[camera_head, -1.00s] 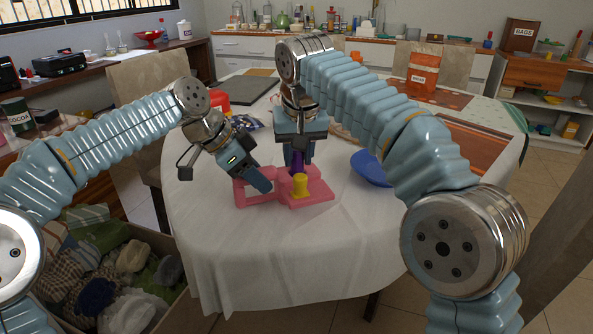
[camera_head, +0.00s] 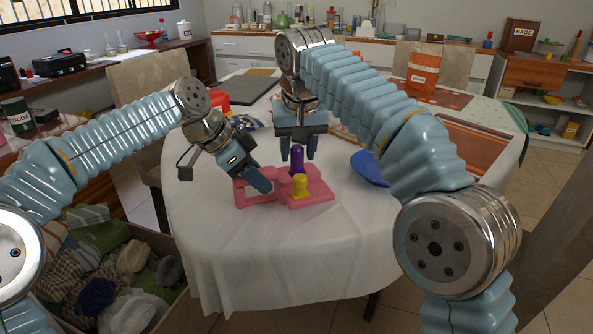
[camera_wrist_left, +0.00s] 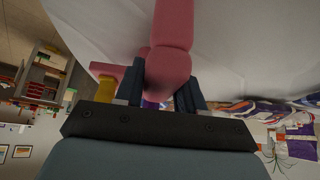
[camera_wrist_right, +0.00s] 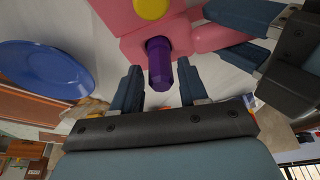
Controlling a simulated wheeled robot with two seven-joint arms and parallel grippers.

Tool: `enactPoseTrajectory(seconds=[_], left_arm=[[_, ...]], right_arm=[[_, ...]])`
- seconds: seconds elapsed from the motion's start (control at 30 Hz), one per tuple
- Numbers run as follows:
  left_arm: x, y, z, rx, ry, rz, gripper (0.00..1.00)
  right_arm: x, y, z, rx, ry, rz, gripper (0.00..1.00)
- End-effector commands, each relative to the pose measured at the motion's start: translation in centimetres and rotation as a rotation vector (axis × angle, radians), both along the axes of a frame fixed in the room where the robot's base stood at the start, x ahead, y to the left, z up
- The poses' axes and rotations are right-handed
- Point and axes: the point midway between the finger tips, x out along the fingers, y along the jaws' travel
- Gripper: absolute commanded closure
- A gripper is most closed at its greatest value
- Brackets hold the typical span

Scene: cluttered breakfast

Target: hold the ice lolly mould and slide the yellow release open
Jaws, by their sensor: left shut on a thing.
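The pink ice lolly mould (camera_head: 312,196) lies on the white-covered table. A yellow release (camera_head: 300,186) stands up from its right part and also shows at the top of the right wrist view (camera_wrist_right: 151,7). Behind it a purple piece (camera_head: 297,160) stands upright in the mould. My left gripper (camera_wrist_left: 160,98) is shut on a pink part of the mould, at its left side in the head view. My right gripper (camera_wrist_right: 163,88) is open, above and behind the purple piece. In the right wrist view the purple piece (camera_wrist_right: 160,65) shows between the spread fingers, with gaps beside it.
A blue dish (camera_head: 370,168) is right of the mould, partly behind my right arm. A red container (camera_head: 215,100) and a dark board (camera_head: 243,90) are at the table's back left. The front of the tablecloth is clear.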

Motion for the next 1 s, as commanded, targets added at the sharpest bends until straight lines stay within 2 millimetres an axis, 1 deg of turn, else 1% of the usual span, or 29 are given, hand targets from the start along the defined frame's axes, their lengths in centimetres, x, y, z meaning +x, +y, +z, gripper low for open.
enactPoseTrajectory(seconds=[0.03,0.1,0.43,0.57,0.87,1.0], left_arm=[[0.0,0.0,0.0,0.000,0.001,-0.001,1.00],[0.0,0.0,0.0,0.000,0.001,-0.001,1.00],[0.0,0.0,0.0,0.000,0.001,-0.001,1.00],[0.0,0.0,0.0,0.000,0.001,-0.001,1.00],[0.0,0.0,0.0,0.000,0.001,-0.001,1.00],[0.0,0.0,0.0,0.000,0.000,0.000,1.00]], right_arm=[[0.0,0.0,0.0,0.000,0.000,0.000,0.48],[0.0,0.0,0.0,0.000,0.000,0.000,0.39],[0.0,0.0,0.2,0.000,-0.001,0.000,0.39],[-0.4,0.0,1.4,0.001,-0.003,-0.001,0.39],[-1.5,-0.1,4.9,0.002,-0.002,-0.001,0.39],[-2.6,-0.4,4.9,0.000,0.001,0.001,0.39]])
